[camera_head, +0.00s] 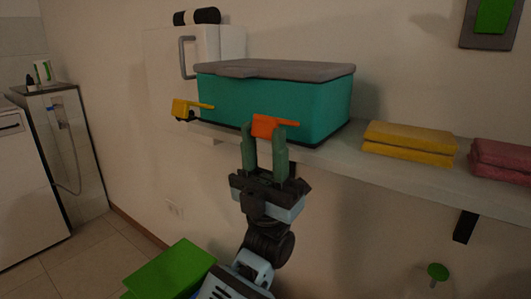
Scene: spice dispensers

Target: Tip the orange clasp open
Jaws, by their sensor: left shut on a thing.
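A teal box (260,100) with a grey lid (275,69) stands on the wall shelf, and the lid looks closed. The orange clasp (266,126) is at the box's front, near its lower edge, with a thin arm pointing right. A yellow clasp (190,107) sits at the box's left end. My left gripper (263,132) reaches up from below, its green fingers on either side of the orange clasp and shut on it. The fingertips hide part of the clasp's sides. My right gripper is not in view.
Folded yellow cloths (408,141) and pink cloths (502,158) lie on the shelf (375,165) to the right. A white dispenser (226,42) with a grey handle stands behind the box.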

